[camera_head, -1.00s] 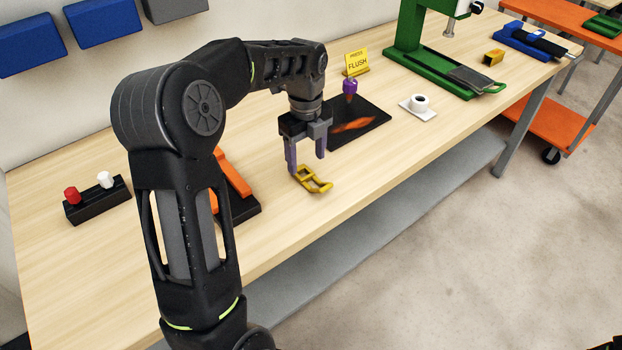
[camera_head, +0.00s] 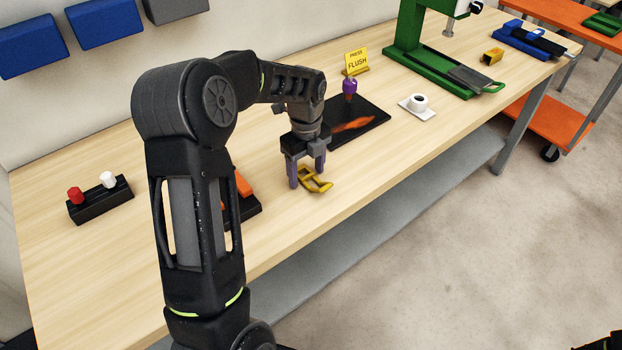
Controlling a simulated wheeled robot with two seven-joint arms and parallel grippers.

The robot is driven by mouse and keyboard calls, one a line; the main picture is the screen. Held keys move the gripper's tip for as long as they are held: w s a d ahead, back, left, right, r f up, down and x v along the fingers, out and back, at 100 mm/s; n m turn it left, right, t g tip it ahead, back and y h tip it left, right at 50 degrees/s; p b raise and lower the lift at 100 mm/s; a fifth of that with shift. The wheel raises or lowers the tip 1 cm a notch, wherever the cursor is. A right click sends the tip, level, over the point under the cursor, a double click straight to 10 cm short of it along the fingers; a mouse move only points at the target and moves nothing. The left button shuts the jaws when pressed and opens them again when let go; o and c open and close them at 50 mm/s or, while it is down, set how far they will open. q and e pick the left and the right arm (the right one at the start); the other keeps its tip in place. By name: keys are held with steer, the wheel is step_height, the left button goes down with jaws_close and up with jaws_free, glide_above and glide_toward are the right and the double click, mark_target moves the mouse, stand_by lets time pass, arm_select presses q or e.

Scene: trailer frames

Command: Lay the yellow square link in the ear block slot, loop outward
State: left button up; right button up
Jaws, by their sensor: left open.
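The yellow square link (camera_head: 320,186) lies on the bench near its front edge. My left gripper (camera_head: 307,180) points down at it with its two purple-grey fingers apart. One finger is at the link's left side and the other is over or behind its far part. I cannot tell whether either finger touches it. I cannot pick out the ear block slot for sure. A black base with an orange lever (camera_head: 243,184) stands left of the link, partly hidden by my left arm. My right gripper is not seen.
A dark mat (camera_head: 372,113) with an orange patch and a purple-handled tool (camera_head: 349,87) lies behind the gripper. A black rack (camera_head: 100,201) is at left.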

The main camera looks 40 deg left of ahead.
arm_select(q)
steer(key=shift+c, duration=0.2)
jaws_close()
stand_by(0.6)
